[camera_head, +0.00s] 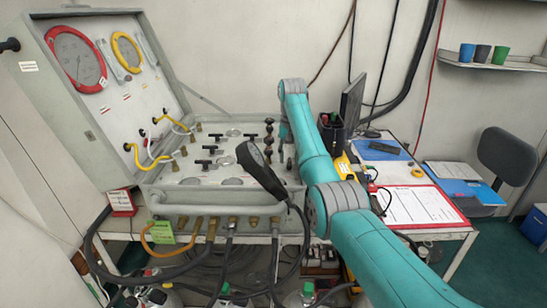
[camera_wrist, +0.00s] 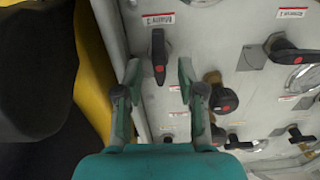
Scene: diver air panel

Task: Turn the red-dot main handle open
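In the wrist view a black lever handle with a red dot (camera_wrist: 158,58) sits on the pale panel (camera_wrist: 215,45), under a red-and-white label too small to read. It points down the picture. My gripper (camera_wrist: 157,76) is open, with one finger on each side of this handle's lower end. Gaps show on both sides, so I see no grip on it. A second black red-dot handle (camera_wrist: 292,54) lies crosswise at the right. In the head view my gripper end is low over the right side of the panel case (camera_head: 240,199), largely hidden by my arm.
Black knobs (camera_wrist: 222,99) sit right of my right finger. A black round-headed tool or gauge (camera_head: 262,170) stands at the case front. Yellow hoses (camera_head: 148,160) lie on the left. A desk with a clipboard (camera_head: 418,205) and monitor (camera_head: 351,105) is at the right.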

